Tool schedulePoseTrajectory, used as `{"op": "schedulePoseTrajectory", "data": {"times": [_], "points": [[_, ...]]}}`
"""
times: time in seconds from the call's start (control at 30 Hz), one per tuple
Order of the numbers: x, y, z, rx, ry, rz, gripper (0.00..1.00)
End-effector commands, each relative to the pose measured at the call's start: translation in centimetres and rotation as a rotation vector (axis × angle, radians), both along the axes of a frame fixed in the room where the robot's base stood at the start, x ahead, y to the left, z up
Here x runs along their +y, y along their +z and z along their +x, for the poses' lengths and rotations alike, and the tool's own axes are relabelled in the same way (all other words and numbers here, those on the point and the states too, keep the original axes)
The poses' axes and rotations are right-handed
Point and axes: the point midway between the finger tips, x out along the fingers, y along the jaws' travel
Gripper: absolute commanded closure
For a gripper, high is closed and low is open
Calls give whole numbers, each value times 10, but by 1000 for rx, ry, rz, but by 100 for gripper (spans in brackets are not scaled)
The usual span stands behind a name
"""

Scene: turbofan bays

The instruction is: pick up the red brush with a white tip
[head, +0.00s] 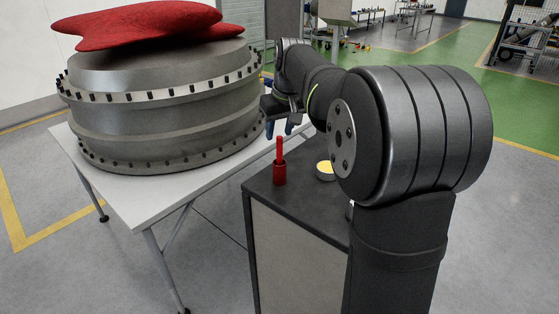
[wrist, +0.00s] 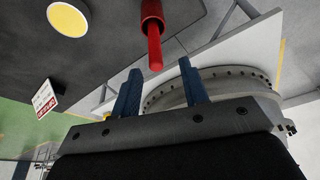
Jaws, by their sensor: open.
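A red brush (head: 280,149) stands upright in a red cup (head: 279,175) on the dark top of a cabinet. Its handle also shows in the wrist view (wrist: 154,48), pointing out of the cup (wrist: 152,10). No white tip is visible; the lower part of the brush is hidden in the cup. My gripper (head: 279,130) has its blue fingers apart, just behind and above the brush in the head view. In the wrist view, the handle's end lies near the gap between the two fingertips (wrist: 160,67). Nothing is held, and I cannot tell whether a finger touches the brush.
A round tin with yellow contents (head: 325,167) sits right of the cup on the cabinet top (head: 300,196). A large grey engine casing (head: 165,105) with a red cloth (head: 140,24) on it stands on a white table (head: 140,200) to the left.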

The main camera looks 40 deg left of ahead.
Motion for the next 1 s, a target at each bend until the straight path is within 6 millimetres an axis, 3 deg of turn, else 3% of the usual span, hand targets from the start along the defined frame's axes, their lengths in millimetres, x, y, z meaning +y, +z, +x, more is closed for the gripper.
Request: {"op": "schedulePoseTrajectory", "data": {"times": [0.27,0.53,0.87,1.0], "points": [[5,-22,3,0,0,-1,59],[10,-59,9,1,1,-1,59],[12,-66,10,-1,1,2,59],[12,-66,10,-1,1,2,87]]}}
